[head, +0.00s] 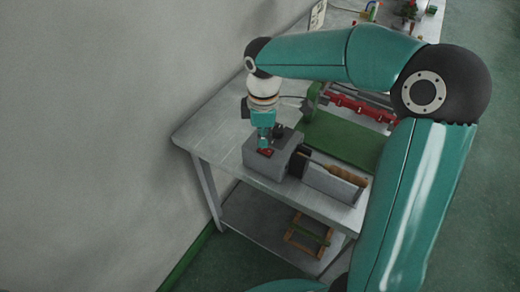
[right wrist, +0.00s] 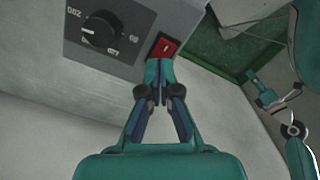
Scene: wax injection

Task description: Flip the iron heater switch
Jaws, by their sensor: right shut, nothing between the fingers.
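The iron heater is a grey box (head: 272,160) on the table in the head view. A soldering iron with a wooden handle (head: 345,174) extends from it to the right. The box's face fills the top of the right wrist view, with a black dial (right wrist: 100,32) and a red switch (right wrist: 165,48). My right gripper (right wrist: 157,66) is shut and empty, its fingertips at the lower edge of the switch. I cannot tell whether they touch it. In the head view the right gripper (head: 265,143) points down at the red switch (head: 265,152).
The grey table (head: 215,135) stands by a wall at left. A green mat (head: 338,138) and a red rail-like device (head: 355,105) lie behind the heater. A lower shelf carries a wooden frame (head: 307,237). The tabletop left of the heater is clear.

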